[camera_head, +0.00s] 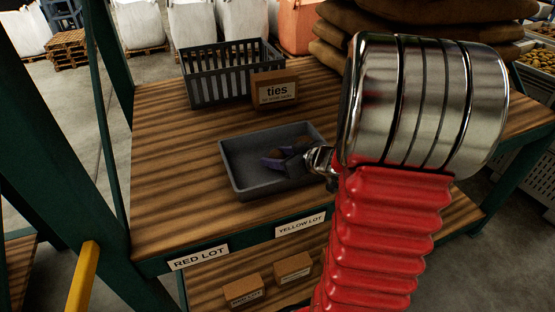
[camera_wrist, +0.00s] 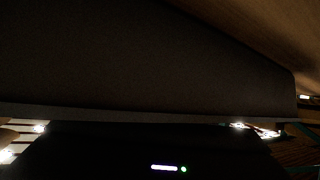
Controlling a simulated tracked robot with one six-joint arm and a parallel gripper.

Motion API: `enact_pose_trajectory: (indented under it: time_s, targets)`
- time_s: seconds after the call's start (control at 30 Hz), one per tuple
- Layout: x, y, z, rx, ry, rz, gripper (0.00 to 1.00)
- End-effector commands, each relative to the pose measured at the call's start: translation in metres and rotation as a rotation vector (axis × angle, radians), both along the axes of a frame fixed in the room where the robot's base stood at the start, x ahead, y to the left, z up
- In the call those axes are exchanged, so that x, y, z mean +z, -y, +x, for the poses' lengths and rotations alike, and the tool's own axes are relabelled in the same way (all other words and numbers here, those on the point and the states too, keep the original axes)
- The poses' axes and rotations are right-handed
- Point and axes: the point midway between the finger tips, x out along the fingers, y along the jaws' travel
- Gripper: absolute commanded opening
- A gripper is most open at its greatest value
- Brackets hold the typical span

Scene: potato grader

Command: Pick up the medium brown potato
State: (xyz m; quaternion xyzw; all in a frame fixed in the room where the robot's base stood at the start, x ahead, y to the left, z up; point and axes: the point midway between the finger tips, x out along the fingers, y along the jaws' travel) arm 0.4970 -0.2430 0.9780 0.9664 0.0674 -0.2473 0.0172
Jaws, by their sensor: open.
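A grey tray (camera_head: 240,163) stands on the wooden table. My gripper (camera_head: 276,158) reaches into it from the right, low over its floor, with its jaws open. The wrist view is very dark. It shows a broad grey surface, likely the tray (camera_wrist: 140,60), close in front, and no clear potato.
Behind the tray stand a cardboard box marked "ties" (camera_head: 275,90) and a dark slatted crate (camera_head: 215,88). Brown sacks (camera_head: 450,12) are stacked at the back right. "RED LOT" (camera_head: 199,257) and "YELLOW LOT" (camera_head: 300,225) labels mark the front edge. The tabletop left of the tray is clear.

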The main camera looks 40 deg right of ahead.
Motion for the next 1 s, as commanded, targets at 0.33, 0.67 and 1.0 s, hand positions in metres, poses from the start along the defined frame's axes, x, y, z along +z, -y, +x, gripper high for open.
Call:
enact_pose_trajectory:
  time_s: [0.33, 0.67, 1.0]
  targets:
    - [0.0005, -0.0005, 0.0001, 0.001, 0.001, 0.000, 0.48]
    - [0.0005, -0.0005, 0.0001, 0.001, 0.001, 0.000, 0.30]
    - [0.0007, -0.0004, 0.0001, 0.001, 0.001, 0.000, 0.17]
